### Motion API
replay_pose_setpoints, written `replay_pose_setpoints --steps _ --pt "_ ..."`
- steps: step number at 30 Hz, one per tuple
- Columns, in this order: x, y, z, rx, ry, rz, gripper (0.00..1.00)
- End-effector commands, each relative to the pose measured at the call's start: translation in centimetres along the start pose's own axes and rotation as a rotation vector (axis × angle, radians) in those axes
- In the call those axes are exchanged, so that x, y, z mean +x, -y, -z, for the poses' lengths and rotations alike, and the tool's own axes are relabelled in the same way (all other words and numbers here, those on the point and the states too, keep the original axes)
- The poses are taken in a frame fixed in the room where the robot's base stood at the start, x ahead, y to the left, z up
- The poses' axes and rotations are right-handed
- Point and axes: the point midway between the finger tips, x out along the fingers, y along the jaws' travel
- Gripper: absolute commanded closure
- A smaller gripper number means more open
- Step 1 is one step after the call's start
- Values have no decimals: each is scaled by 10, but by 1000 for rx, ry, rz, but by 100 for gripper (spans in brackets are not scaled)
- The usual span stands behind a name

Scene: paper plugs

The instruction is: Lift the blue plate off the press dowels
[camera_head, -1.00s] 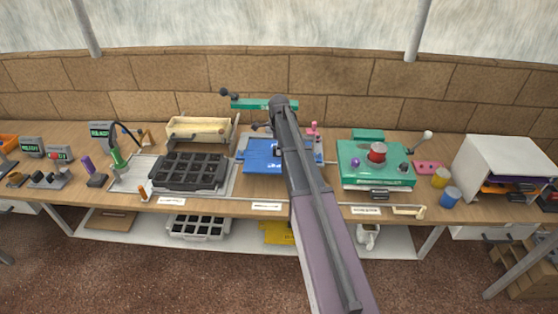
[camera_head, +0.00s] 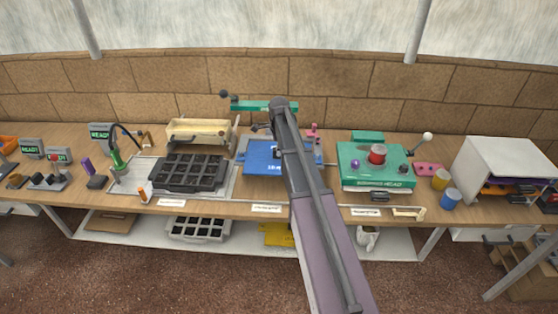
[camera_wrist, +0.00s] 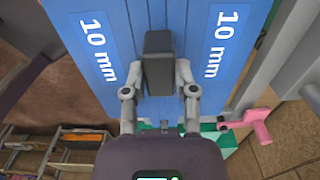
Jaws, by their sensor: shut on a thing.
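The blue plate (camera_head: 262,160) is at the middle of the bench in the head view, partly behind my arm. It fills the upper middle of the wrist view (camera_wrist: 105,20), with a "10 mm" label on each side. My gripper (camera_wrist: 159,85) is closed at a dark grey block, seemingly the plate's handle (camera_wrist: 158,62), between the two labels. In the head view the jaws are hidden by my arm. I cannot make out the press dowels, nor how large any gap under the plate is.
A black pocketed tray (camera_head: 188,172) stands left of the plate and a green press head (camera_head: 375,165) stands to its right. A cream box (camera_head: 200,131) is behind left. A pink part (camera_wrist: 258,125) shows beside the plate in the wrist view.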

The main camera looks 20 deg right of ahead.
Motion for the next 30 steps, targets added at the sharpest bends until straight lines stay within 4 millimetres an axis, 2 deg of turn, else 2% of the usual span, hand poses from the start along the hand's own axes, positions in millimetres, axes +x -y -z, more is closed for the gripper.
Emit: replay_pose_setpoints --steps 1,2,30 --pt "0 0 0 0 0 -1 93" --pt "0 0 0 0 0 -1 100" --pt "-6 0 0 0 0 0 100"
